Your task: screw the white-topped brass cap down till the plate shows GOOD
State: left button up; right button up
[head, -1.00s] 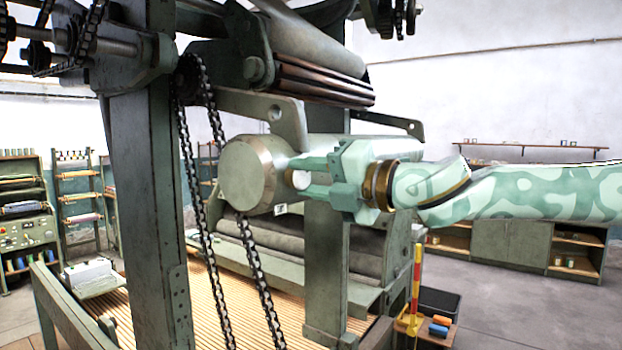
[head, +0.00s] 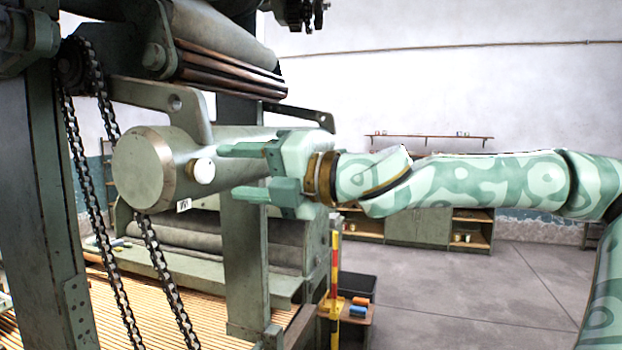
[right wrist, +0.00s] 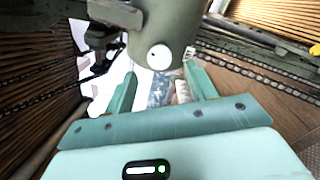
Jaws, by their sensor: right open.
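The white-topped cap (head: 202,171) sits on the side of a thick green-grey cylinder (head: 145,168), near its round end. Its round white top faces my right gripper (head: 230,172); little of its brass shows. In the right wrist view the white top (right wrist: 160,56) lies ahead, between the fingertips' lines. My right gripper is open and empty, its fingers pointing at the cap with a small gap. A small white plate with dark marks (head: 184,205) is below the cap; its marks are too small to read. My left gripper is out of view.
A green post (head: 246,260) stands behind the gripper. A chain (head: 100,215) hangs left of the cylinder, and a bracket arm (head: 165,100) is above it. A red-yellow pole (head: 335,270) and small table (head: 358,318) stand below right. The floor at right is clear.

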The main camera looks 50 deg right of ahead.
jog(key=b+v, duration=0.2)
jog(key=v, duration=0.8)
jog(key=shift+s, duration=0.35)
jog(key=shift+d, duration=0.1)
